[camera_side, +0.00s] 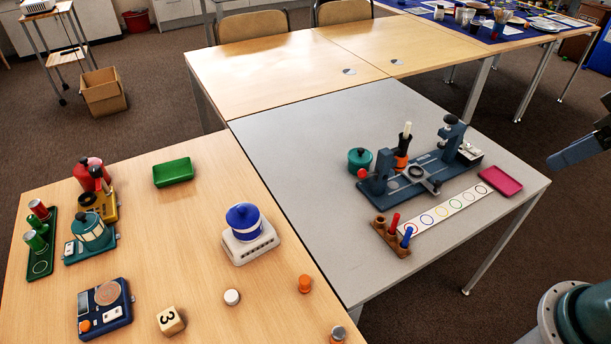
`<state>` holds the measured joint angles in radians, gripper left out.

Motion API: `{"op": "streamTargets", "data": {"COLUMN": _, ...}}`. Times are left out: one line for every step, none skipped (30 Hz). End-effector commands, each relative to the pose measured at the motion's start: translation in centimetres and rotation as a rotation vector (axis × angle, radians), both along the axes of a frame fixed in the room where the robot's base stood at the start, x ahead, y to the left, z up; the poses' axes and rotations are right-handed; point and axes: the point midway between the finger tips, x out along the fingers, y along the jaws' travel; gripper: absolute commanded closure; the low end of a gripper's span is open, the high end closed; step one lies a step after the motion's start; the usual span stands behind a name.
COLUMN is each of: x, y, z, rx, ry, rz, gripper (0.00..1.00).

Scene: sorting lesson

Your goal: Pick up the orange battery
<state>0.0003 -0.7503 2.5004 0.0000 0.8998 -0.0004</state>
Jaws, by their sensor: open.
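My gripper (580,135) is at the right edge of the picture, partly out of frame. It is open, with nothing seen between its fingers, and is far to the right of both orange cylinders.
On the wooden table (225,310) are a white cylinder (232,297), a number block (171,321), a blue scale (104,308), a green tray (173,172) and a blue-lidded pot (243,218). The grey table (300,180) holds a blue fixture (425,178) and a pink tray (500,181).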

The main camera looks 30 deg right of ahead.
Motion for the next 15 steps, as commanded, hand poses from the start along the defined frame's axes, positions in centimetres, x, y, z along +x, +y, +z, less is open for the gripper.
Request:
{"op": "streamTargets", "data": {"x": 0.0, "y": 0.0, "z": 0.0, "rx": 0.000, "ry": 0.000, "rz": 0.000, "gripper": 0.51}}
{"op": "streamTargets", "data": {"x": 0.0, "y": 0.0, "z": 0.0, "rx": 0.000, "ry": 0.000, "rz": 0.000, "gripper": 0.51}}
{"op": "streamTargets", "data": {"x": 0.0, "y": 0.0, "z": 0.0, "rx": 0.000, "ry": 0.000, "rz": 0.000, "gripper": 0.51}}
{"op": "streamTargets", "data": {"x": 0.0, "y": 0.0, "z": 0.0, "rx": 0.000, "ry": 0.000, "rz": 0.000, "gripper": 0.51}}
{"op": "streamTargets", "data": {"x": 0.0, "y": 0.0, "z": 0.0, "rx": 0.000, "ry": 0.000, "rz": 0.000, "gripper": 0.51}}
{"op": "streamTargets", "data": {"x": 0.0, "y": 0.0, "z": 0.0, "rx": 0.000, "ry": 0.000, "rz": 0.000, "gripper": 0.51}}
{"op": "streamTargets", "data": {"x": 0.0, "y": 0.0, "z": 0.0, "rx": 0.000, "ry": 0.000, "rz": 0.001, "gripper": 0.51}}
{"op": "streamTargets", "data": {"x": 0.1, "y": 0.1, "z": 0.0, "rx": -0.001, "ry": 0.001, "rz": 0.003, "gripper": 0.51}}
{"op": "streamTargets", "data": {"x": 0.2, "y": 0.1, "z": -0.1, "rx": -0.001, "ry": 0.002, "rz": 0.008, "gripper": 0.51}}
{"op": "streamTargets", "data": {"x": 0.3, "y": 0.2, "z": -0.1, "rx": -0.002, "ry": 0.003, "rz": 0.014, "gripper": 0.51}}
{"op": "streamTargets", "data": {"x": 0.4, "y": 0.3, "z": -0.2, "rx": -0.003, "ry": 0.004, "rz": 0.020, "gripper": 0.51}}
{"op": "streamTargets", "data": {"x": 0.6, "y": 0.4, "z": -0.3, "rx": -0.004, "ry": 0.006, "rz": 0.031, "gripper": 0.51}}
{"op": "streamTargets", "data": {"x": 0.9, "y": 0.5, "z": -0.4, "rx": -0.006, "ry": 0.007, "rz": 0.041, "gripper": 0.51}}
{"op": "streamTargets", "data": {"x": 1.1, "y": 0.7, "z": -0.5, "rx": -0.008, "ry": 0.009, "rz": 0.053, "gripper": 0.51}}
{"op": "streamTargets", "data": {"x": 1.5, "y": 0.9, "z": -0.7, "rx": -0.010, "ry": 0.013, "rz": 0.071, "gripper": 0.51}}
